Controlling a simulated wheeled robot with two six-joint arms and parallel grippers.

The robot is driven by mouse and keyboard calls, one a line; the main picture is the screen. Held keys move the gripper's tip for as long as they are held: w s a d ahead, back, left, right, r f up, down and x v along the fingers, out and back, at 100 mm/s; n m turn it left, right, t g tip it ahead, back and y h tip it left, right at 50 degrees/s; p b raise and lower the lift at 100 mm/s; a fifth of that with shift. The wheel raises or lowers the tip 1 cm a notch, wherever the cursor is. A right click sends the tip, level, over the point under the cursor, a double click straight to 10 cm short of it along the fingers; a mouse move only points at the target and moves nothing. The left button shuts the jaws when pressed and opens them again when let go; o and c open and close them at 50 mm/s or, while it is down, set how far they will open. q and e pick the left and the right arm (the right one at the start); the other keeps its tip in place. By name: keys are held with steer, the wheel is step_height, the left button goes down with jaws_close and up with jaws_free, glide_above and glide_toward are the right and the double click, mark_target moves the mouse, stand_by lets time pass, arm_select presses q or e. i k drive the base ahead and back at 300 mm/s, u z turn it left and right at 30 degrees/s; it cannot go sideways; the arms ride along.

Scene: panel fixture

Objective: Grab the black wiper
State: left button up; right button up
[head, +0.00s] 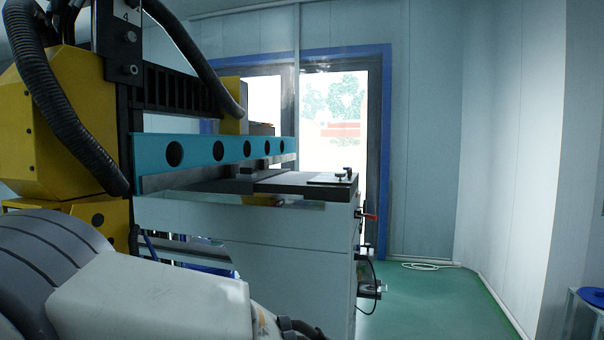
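I cannot make out a black wiper for certain in the head view. Small dark parts (340,177) sit on top of the dark plate (305,184) of the panel fixture, too small to identify. One of my arms (150,297) fills the lower left corner, with grey and white links. Neither gripper shows; they are out of the frame or hidden.
A white cabinet (290,255) carries the dark plate, and a teal beam with round holes (205,152) runs above it. A yellow machine with black hoses (75,125) stands at left. Green floor (430,300) is free at right. A blue round object (593,297) sits at the right edge.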

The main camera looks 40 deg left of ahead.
mark_target(243, 170)
steer(key=u, duration=0.05)
steer(key=i, duration=1)
steer(key=u, duration=1.05)
steer(key=i, duration=0.8)
steer(key=u, duration=0.85)
